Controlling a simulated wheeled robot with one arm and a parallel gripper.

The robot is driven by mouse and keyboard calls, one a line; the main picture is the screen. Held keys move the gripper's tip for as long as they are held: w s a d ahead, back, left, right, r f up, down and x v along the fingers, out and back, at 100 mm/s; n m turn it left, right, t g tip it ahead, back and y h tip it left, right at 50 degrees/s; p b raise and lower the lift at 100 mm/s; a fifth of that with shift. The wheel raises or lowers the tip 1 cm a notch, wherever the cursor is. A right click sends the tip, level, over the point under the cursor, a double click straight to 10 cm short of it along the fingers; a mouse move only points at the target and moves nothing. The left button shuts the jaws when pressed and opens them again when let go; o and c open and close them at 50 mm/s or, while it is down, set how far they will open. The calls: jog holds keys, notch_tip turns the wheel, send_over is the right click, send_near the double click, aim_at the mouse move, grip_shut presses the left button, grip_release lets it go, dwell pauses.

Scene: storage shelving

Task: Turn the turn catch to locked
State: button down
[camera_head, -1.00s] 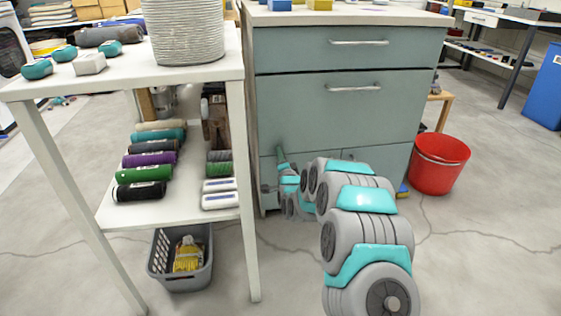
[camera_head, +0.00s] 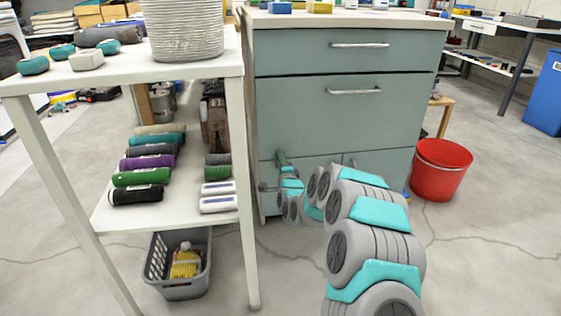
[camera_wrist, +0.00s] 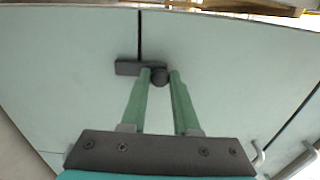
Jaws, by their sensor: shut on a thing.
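The turn catch (camera_wrist: 128,68) is a dark grey bar with a round knob, on the pale green-grey front of the cabinet. In the wrist view its bar points left from the knob and lies across the lower end of a dark vertical seam. My gripper (camera_wrist: 160,77) has two green fingers, one on either side of the round knob, and is shut on it. In the head view my gripper (camera_head: 282,158) is at the lower left of the cabinet (camera_head: 300,115), and my arm hides much of the lower doors. I cannot make out the catch there.
A white shelf table (camera_head: 105,212) with rolled items stands close to the left of the cabinet. A grey basket (camera_head: 180,291) is under it. A red bucket (camera_head: 440,170) stands right of the cabinet. The floor at the front right is clear.

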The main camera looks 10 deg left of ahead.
jog(key=c, duration=0.7)
grip_release()
jog(key=shift+o, duration=0.2)
jog(key=p+v, duration=0.1)
jog(key=v, duration=0.6)
jog(key=shift+s, duration=0.4)
jog(key=shift+d, duration=0.15)
